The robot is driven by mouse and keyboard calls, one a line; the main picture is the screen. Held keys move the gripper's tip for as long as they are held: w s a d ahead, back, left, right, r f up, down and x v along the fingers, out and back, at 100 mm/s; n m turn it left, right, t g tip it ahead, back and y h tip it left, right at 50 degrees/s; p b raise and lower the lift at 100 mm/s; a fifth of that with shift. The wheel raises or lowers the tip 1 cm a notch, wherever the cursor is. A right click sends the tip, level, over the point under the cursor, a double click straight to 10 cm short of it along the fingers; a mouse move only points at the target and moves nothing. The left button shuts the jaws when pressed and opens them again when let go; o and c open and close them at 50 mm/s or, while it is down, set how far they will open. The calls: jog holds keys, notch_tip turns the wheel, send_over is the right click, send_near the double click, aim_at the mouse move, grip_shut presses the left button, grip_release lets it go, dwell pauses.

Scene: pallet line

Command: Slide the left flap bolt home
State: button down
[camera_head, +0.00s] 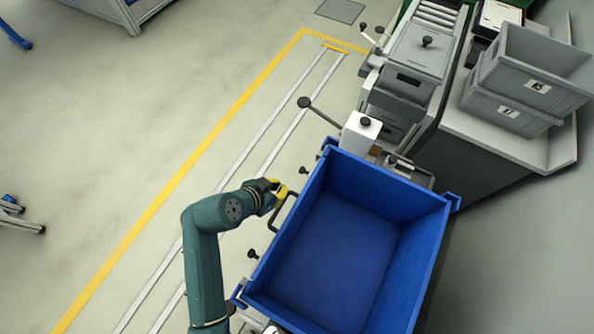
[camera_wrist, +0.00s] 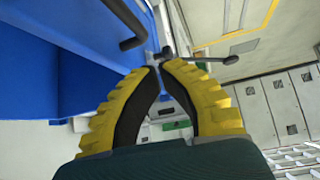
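Two small black knobs stick out along the near-left side of the blue box (camera_head: 345,250) in the head view, an upper knob (camera_head: 304,170) and a lower knob (camera_head: 253,254). They look like bolt knobs; I cannot tell which belongs to the left flap bolt. A black bow handle (camera_head: 284,212) sits between them. My gripper (camera_head: 279,188), with yellow fingers, is close to the handle's upper end. In the wrist view, my gripper (camera_wrist: 161,67) has its fingertips almost together, with nothing visible between them.
A black-knobbed lever (camera_head: 305,102) rises beside a white block (camera_head: 361,132) beyond the box. Grey crates (camera_head: 530,75) are stacked on the bench at right. Floor rails and a yellow line (camera_head: 180,175) run at left, where the floor is open.

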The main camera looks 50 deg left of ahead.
aim_at(300, 171)
jog(key=w+r+b+x, duration=0.1)
jog(key=b+x, duration=0.1)
jog(key=x, duration=0.9)
jog(key=shift+w+f, duration=0.1)
jog(key=shift+w, duration=0.05)
jog(key=w, duration=0.2)
jog(key=w+a+b, duration=0.1)
jog(key=shift+w+a, duration=0.15)
jog(key=shift+w, duration=0.25)
jog(key=shift+s+r+p, duration=0.2)
jog(key=shift+r+p, duration=0.15)
jog(key=shift+r, duration=0.05)
jog(key=s+r+p, duration=0.2)
jog(key=s, duration=0.1)
jog(key=s+r+p, duration=0.1)
jog(key=s, duration=0.1)
jog(key=shift+d, duration=0.35)
jog(key=p+v, duration=0.1)
jog(key=v, duration=0.6)
